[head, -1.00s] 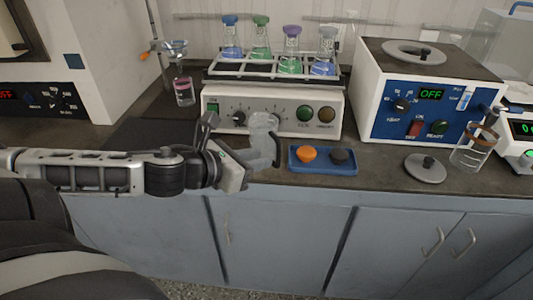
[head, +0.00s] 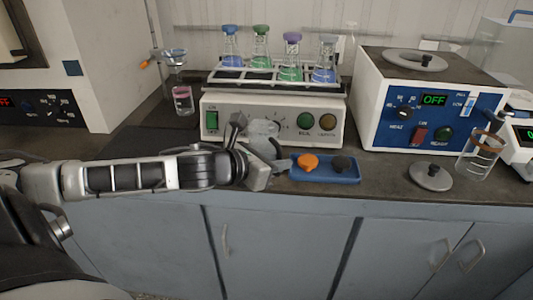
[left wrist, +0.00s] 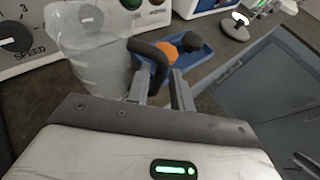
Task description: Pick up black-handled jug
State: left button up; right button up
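The jug (head: 265,129) is clear with a black handle (left wrist: 159,62). It stands upright on the bench in front of the shaker's control panel. Its handle faces right in the left wrist view, where the jug body (left wrist: 88,45) fills the upper left. My left gripper (head: 262,166) is at the jug's near side in the head view and hides its lower part. In the left wrist view the fingers (left wrist: 161,92) are apart, with the lower part of the handle seen between them. I cannot tell whether they touch it.
A blue tray (head: 322,179) with an orange and a black knob-like piece lies right of the jug. The shaker (head: 272,120) with several stoppered flasks stands behind. A round lid (head: 431,178) and a glass beaker (head: 478,158) with a brown band are further right.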

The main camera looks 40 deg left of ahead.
pick_arm(q)
jog(key=shift+x, duration=1.6)
grip_shut()
jog(key=shift+r, duration=0.1)
jog(key=shift+r, duration=0.15)
